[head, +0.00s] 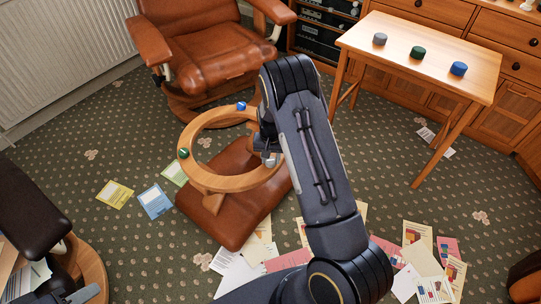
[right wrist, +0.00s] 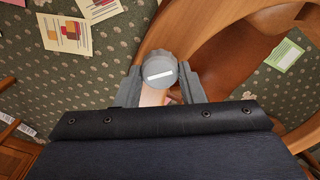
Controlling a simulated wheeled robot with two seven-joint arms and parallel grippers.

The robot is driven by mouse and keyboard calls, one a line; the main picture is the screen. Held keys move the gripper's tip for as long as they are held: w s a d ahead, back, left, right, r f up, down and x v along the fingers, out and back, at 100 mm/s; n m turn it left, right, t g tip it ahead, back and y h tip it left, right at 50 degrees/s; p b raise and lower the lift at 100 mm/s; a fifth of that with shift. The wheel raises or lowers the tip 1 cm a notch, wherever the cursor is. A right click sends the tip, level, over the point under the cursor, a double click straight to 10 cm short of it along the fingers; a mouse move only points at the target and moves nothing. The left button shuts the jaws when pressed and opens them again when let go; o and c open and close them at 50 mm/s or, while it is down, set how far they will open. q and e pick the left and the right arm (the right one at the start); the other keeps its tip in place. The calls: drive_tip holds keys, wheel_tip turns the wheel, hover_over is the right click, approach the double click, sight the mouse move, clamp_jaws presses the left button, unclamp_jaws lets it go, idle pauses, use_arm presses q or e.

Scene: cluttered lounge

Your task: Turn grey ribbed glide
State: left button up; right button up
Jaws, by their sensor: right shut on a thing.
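The grey ribbed glide (right wrist: 159,70) is a short round knob with a white bar on its face. It sits on the wooden ring (head: 197,178) of an upturned footstool, and its grey side just shows in the head view (head: 271,161). My right gripper (right wrist: 159,76) has a finger on each side of the glide and is shut on it. In the head view my right gripper (head: 266,150) is partly hidden by my arm. A small grey part at the bottom left edge looks like my left gripper (head: 82,295); its jaws cannot be made out.
The ring also carries a blue glide (head: 241,106) and a green glide (head: 184,153). The brown leather cushion (head: 230,215) lies under it. A brown armchair (head: 210,60) stands behind. A wooden table (head: 440,75) at right bears grey, green and blue discs. Papers (head: 420,260) litter the carpet.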

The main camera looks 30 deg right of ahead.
sight(271, 160)
drive_tip(key=m+p, duration=0.1)
drive_tip(key=m, duration=0.3)
drive_tip(key=shift+r, duration=0.1)
drive_tip(key=m+p, duration=0.1)
drive_tip(key=m, duration=0.3)
drive_tip(key=shift+m, duration=0.4)
drive_tip(key=o, duration=1)
wheel_tip(271, 160, up, 8)
drive_tip(key=shift+s+f+p, duration=0.1)
drive_tip(key=shift+f+p, duration=0.1)
drive_tip(key=shift+p, duration=1.05)
drive_tip(key=shift+r, duration=0.1)
